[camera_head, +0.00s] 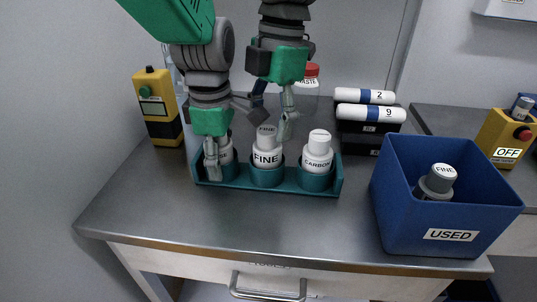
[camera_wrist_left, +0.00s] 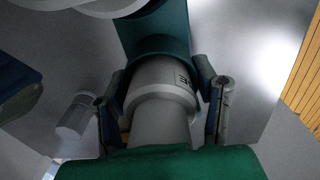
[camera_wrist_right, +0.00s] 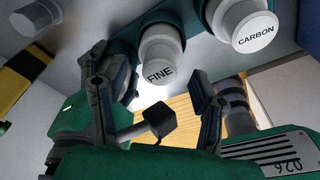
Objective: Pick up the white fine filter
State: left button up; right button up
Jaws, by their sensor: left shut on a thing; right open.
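A teal rack (camera_head: 240,183) holds three filters. My left gripper (camera_head: 212,158) is shut on the white filter (camera_head: 226,152) in the left slot, which still sits in the rack. In the left wrist view its white body (camera_wrist_left: 162,100) is between the fingers, with only part of a label visible. A FINE filter (camera_head: 267,157) with a grey top stands in the middle slot, and a white CARBON filter (camera_head: 318,150) in the right slot. My right gripper (camera_head: 286,122) is open and empty above and behind the middle filter, whose FINE end (camera_wrist_right: 160,73) shows beyond its fingers.
A blue USED bin (camera_head: 440,215) at the right holds a grey FINE filter (camera_head: 437,182). White cylinders (camera_head: 370,113) lie on a dark rack behind. A yellow device (camera_head: 157,105) stands at the left. The bench front is clear.

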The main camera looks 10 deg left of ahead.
notch_tip(320, 180, down, 2)
jog(key=shift+s+a+f, duration=0.1)
jog(key=shift+a, duration=0.05)
grip_shut()
